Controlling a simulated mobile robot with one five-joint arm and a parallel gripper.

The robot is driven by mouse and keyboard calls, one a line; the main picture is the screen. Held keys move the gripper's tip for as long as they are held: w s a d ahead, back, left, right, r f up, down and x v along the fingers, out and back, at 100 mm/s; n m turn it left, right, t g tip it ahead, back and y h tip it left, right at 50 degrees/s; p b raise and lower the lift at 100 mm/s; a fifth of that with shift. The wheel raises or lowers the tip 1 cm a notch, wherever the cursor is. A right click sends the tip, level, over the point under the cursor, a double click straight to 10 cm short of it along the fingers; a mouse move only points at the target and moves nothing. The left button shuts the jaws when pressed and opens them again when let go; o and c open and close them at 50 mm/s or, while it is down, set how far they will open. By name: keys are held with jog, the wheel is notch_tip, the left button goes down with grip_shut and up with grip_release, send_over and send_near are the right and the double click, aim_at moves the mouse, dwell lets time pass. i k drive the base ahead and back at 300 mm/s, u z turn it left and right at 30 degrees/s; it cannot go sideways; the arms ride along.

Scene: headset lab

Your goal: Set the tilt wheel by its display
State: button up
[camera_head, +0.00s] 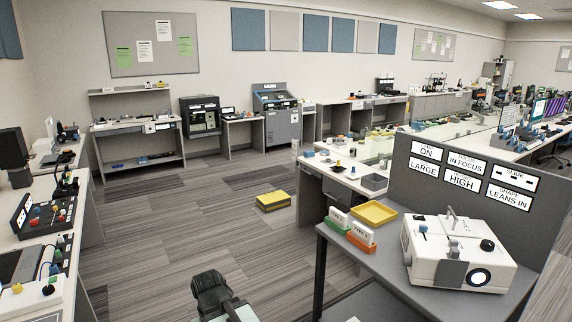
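A white box-shaped device (425,262) stands on a grey table at the right. It has a blue knob (423,228) on its left top, a black knob (487,245) at its right and a grey upright handle (452,222). A black-ringed round face (479,277) is on its front. I cannot tell which part is the tilt wheel. Signs on the grey panel behind include "HIGH" (461,182) and "SHAPE LEANS IN" (508,198). A dark arm end, apparently my gripper (212,288), is at bottom centre, left of the table and apart from the device. Its fingers cannot be made out.
A yellow tray (374,214), a green-based card holder (338,219) and an orange-based one (361,237) sit left of the device. A yellow-and-black block (273,201) lies on the floor. Benches line the left side and back wall. The middle floor is mostly clear.

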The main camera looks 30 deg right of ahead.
aim_at(406, 257)
jog(key=z, duration=2.15)
